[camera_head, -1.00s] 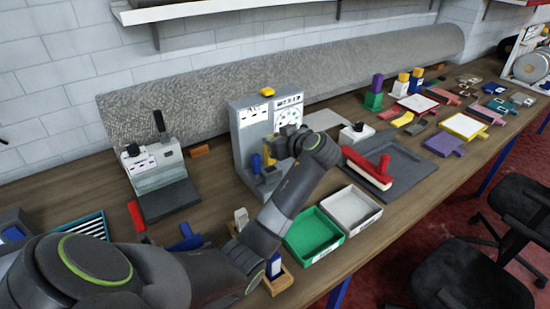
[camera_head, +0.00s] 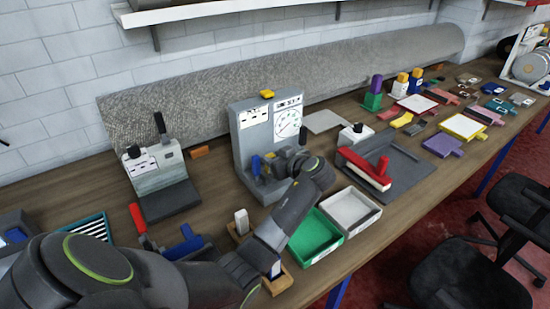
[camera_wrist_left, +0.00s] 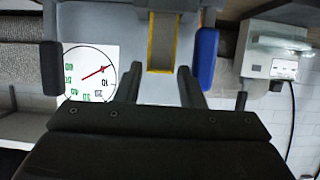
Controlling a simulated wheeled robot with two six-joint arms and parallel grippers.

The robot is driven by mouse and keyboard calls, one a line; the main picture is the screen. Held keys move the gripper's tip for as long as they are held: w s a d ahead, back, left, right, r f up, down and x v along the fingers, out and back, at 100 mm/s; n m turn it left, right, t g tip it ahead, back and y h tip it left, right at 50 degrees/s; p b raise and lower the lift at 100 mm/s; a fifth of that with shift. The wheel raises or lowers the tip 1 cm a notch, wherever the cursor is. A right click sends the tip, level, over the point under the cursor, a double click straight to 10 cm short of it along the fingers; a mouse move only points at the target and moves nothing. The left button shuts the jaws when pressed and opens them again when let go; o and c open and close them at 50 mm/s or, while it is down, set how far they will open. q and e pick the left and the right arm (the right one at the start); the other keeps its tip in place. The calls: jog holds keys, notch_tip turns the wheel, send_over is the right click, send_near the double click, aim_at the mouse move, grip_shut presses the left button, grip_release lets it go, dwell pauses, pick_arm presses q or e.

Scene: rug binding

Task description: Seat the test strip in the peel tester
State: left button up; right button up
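The peel tester (camera_head: 243,140) is a grey upright stand with a round dial, at the back middle of the bench. Its dial (camera_wrist_left: 90,73) and a blue lever (camera_wrist_left: 207,58) also show in the left wrist view. My left gripper (camera_head: 273,168) is low in front of the tester. In the left wrist view my left gripper (camera_wrist_left: 160,80) has its two fingers apart. Between and beyond them is a grey-brown strip with yellow edges (camera_wrist_left: 162,42), which looks like the test strip at the tester; I see gaps beside it. How deep it sits is hidden. My right gripper is not in view.
A green tray (camera_head: 315,236) and a white tray (camera_head: 350,212) lie near the front edge. A red-handled tool (camera_head: 365,168) rests on a grey mat to the right. Another grey machine (camera_head: 160,175) stands left. A rolled rug (camera_head: 200,88) lies behind.

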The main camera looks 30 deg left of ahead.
pick_arm(q)
jog(key=shift+r, duration=0.25)
jog(key=p+v, duration=0.3)
jog(key=v, duration=0.9)
jog(key=shift+w, duration=0.1)
